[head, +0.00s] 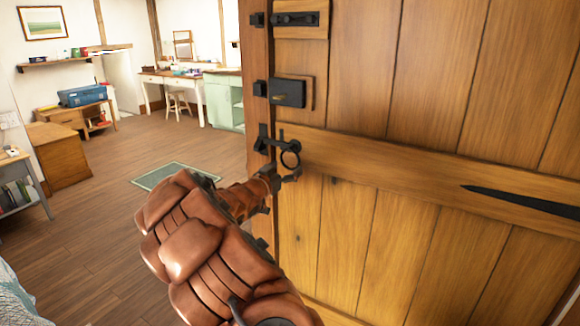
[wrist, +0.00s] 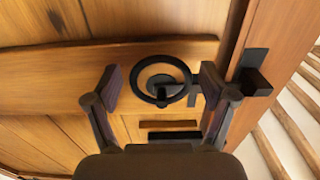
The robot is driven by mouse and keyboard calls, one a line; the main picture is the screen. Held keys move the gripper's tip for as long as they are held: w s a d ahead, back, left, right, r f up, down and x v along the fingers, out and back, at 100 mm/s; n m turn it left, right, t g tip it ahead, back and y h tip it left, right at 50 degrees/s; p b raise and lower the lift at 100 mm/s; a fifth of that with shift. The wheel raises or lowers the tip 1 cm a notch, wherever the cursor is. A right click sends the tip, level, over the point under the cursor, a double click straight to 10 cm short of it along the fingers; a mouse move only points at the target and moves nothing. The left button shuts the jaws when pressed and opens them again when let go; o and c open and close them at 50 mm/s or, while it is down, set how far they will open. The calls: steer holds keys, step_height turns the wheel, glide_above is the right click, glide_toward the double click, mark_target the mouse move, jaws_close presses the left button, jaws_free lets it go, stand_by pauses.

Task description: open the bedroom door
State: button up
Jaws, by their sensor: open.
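The bedroom door (head: 430,110) is made of upright wooden planks with a cross rail, and its edge lies along the wooden post (head: 257,90). A black ring handle (head: 298,157) hangs near that edge, beside a black latch. My gripper (head: 285,178) is just below the ring in the head view, partly hidden by my arm. In the wrist view my gripper (wrist: 160,84) is open, with the ring handle (wrist: 137,82) showing between its two fingers. I cannot tell whether the fingers touch it.
Above the ring are a black lock box (head: 288,93) and a bolt (head: 295,19). A black strap hinge (head: 520,201) crosses the door at right. The wooden floor at left is mostly clear, with a green rug (head: 175,175). Desks stand farther back.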

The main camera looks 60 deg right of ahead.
steer(key=shift+w+d+f, duration=0.1)
steer(key=shift+d, duration=1.2)
steer(key=shift+c, duration=0.4)
steer(key=c, duration=1.4)
